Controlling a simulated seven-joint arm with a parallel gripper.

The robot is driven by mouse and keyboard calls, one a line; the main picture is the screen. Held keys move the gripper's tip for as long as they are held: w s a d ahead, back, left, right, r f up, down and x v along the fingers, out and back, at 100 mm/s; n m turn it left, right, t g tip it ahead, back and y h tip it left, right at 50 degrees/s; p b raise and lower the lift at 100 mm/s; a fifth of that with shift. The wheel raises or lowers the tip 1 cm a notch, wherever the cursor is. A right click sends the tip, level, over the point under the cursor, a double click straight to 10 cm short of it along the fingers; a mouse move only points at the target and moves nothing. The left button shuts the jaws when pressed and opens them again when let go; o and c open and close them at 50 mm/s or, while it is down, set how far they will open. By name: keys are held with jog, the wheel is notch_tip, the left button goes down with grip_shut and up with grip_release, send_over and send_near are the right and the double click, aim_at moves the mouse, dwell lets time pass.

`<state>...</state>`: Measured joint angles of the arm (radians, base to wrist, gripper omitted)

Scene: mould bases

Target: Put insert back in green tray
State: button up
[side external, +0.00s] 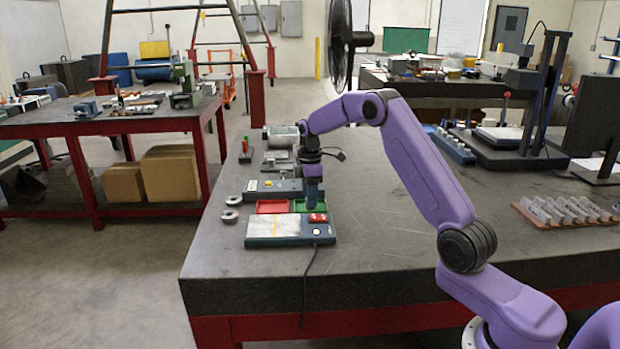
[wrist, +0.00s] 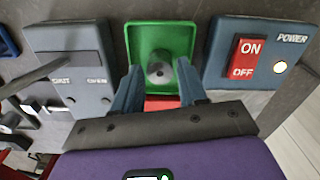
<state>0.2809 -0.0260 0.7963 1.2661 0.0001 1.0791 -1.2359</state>
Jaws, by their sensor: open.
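The insert cannot be made out there.
A red tray (side external: 272,206) sits left of the green one. A box with a red ON/OFF switch (wrist: 244,59) is close on the right in the wrist view, and a grey-blue unit (wrist: 77,65) on the left. Metal rings (side external: 230,215) lie near the table's left edge.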

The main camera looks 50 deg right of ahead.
notch_tip(320, 180, up, 11)
jog(key=s+a+r, duration=0.1)
jog(key=s+a, duration=0.8)
jog(key=a, duration=0.2)
jog(key=s+a, duration=0.8)
jog(key=a, duration=0.4)
jog(key=s+d+f, duration=0.1)
jog(key=s+f, duration=0.1)
jog(key=s, duration=1.1)
jog(key=s+d+f+n, duration=0.1)
jog(key=s+f, duration=0.2)
jog(key=s, duration=0.9)
jog(key=shift+s, duration=0.35)
